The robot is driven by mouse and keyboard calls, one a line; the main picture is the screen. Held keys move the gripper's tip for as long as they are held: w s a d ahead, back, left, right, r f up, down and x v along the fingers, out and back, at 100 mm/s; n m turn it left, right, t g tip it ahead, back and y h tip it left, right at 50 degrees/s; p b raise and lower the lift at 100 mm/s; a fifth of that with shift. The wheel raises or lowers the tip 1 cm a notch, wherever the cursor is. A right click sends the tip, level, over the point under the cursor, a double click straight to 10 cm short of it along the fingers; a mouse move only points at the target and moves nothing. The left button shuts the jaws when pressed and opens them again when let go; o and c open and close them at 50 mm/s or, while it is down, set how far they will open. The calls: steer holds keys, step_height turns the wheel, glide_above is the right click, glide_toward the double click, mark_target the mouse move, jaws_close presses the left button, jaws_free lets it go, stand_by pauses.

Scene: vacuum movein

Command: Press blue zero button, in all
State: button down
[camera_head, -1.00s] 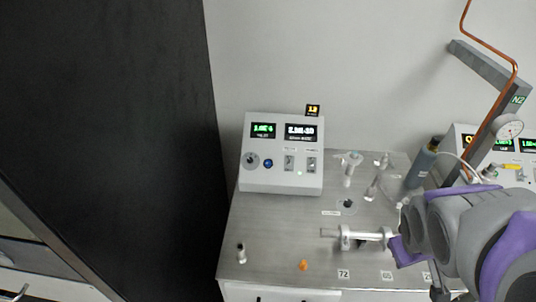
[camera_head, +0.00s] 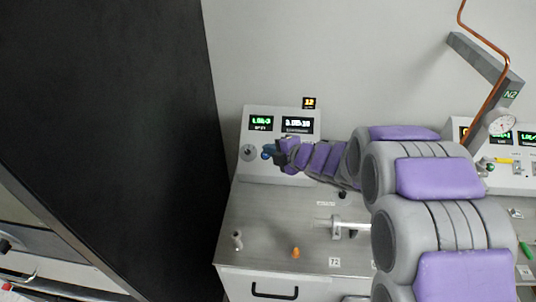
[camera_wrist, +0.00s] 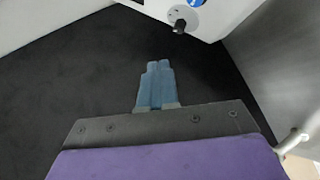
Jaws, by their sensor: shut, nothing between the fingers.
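The white control box (camera_head: 246,172) stands on the metal bench against the wall, with two lit displays and a dark knob (camera_head: 249,153). My gripper (camera_head: 267,152) is in front of the box's lower face, right of the knob, with its light-blue fingers together and empty. The blue button is hidden or cannot be told apart from the fingers there. In the wrist view the blue button (camera_wrist: 194,2) is cut by the top edge, beside the knob (camera_wrist: 182,18). The shut fingertips (camera_wrist: 158,66) point toward the box but appear apart from the button and knob.
A large black panel (camera_head: 110,140) stands left of the bench. A metal fitting (camera_head: 237,240) and an orange piece (camera_head: 295,253) are on the bench (camera_head: 265,225). A copper pipe and grey post (camera_head: 490,65) rise at right. My arm hides much of the bench's right side.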

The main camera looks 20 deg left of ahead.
mark_target(265, 155)
steer(key=w+a+f, duration=0.1)
steer(key=f, duration=0.1)
steer(key=w+a+f+b, duration=0.1)
steer(key=w+f, duration=0.1)
steer(key=f, duration=0.1)
steer(key=w+a+f+b, duration=0.1)
steer(key=a+f, duration=0.1)
steer(key=shift+w+a+f, duration=0.1)
steer(key=shift+w+f, duration=0.2)
steer(key=shift+w, duration=0.15)
steer(key=shift+d+r, duration=0.15)
steer(key=shift+d, duration=0.75)
steer(key=shift+a+f, duration=0.2)
steer(key=shift+a, duration=0.6)
steer(key=shift+d+r, duration=0.15)
steer(key=shift+d, duration=0.55)
steer(key=shift+a, duration=0.6)
steer(key=shift+d, duration=0.45)
steer(key=shift+a, duration=0.1)
